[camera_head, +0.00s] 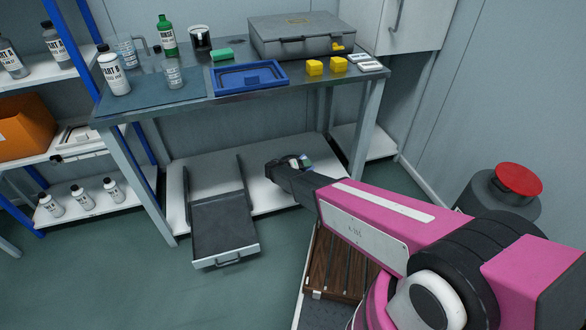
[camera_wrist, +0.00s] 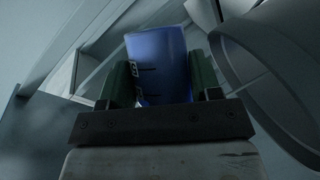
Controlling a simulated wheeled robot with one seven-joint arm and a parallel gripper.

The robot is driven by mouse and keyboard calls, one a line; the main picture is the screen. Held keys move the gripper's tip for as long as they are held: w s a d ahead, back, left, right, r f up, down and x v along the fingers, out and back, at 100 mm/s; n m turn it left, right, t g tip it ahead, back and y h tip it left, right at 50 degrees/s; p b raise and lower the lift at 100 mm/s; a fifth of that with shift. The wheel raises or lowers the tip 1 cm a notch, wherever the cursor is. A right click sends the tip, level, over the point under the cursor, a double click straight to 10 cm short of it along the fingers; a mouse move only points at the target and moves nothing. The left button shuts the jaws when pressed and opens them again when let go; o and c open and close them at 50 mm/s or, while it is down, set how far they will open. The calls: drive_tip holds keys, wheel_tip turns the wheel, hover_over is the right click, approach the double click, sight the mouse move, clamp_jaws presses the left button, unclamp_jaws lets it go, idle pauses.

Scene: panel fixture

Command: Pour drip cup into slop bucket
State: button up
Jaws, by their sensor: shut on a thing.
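My gripper (camera_head: 291,163) is in front of the workbench, below its top, with its fingers mostly hidden by my wrist. In the wrist view my gripper (camera_wrist: 162,72) is shut on a bluish cup with dark marks, the drip cup (camera_wrist: 160,60), held between two dark green fingers. Its contents are not visible. A large grey round-rimmed shape (camera_wrist: 285,75) fills the right of the wrist view, close beside the cup; I cannot tell if it is the slop bucket. No open bucket is clear in the head view.
The workbench (camera_head: 150,98) holds bottles, a blue tray (camera_head: 248,77), a grey case (camera_head: 302,38) and yellow blocks. A pulled-out drawer (camera_head: 224,225) lies low at left. A dark grey drum with a red top (camera_head: 518,180) stands at right. Floor at lower left is clear.

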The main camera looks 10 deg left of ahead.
drive_tip(key=shift+r, duration=0.15)
idle(0.3)
drive_tip(key=shift+a+f+n+h+p, duration=0.1)
drive_tip(key=shift+f+n+h+p, duration=0.25)
drive_tip(key=shift+n+h+p, duration=0.35)
idle(1.2)
drive_tip(key=shift+w+a+r+n+h+p, duration=0.15)
drive_tip(key=shift+w+a+r+n, duration=0.1)
drive_tip(key=shift+a+n, duration=0.15)
drive_tip(key=shift+w+a+r+n+h+p, duration=0.15)
drive_tip(key=shift+w+a+n, duration=0.1)
drive_tip(key=shift+a+n, duration=0.15)
idle(1.2)
drive_tip(key=shift+w+a+f+n+h+p, duration=0.15)
drive_tip(key=shift+f+n+h+p, duration=0.2)
drive_tip(key=shift+n, duration=0.25)
idle(0.9)
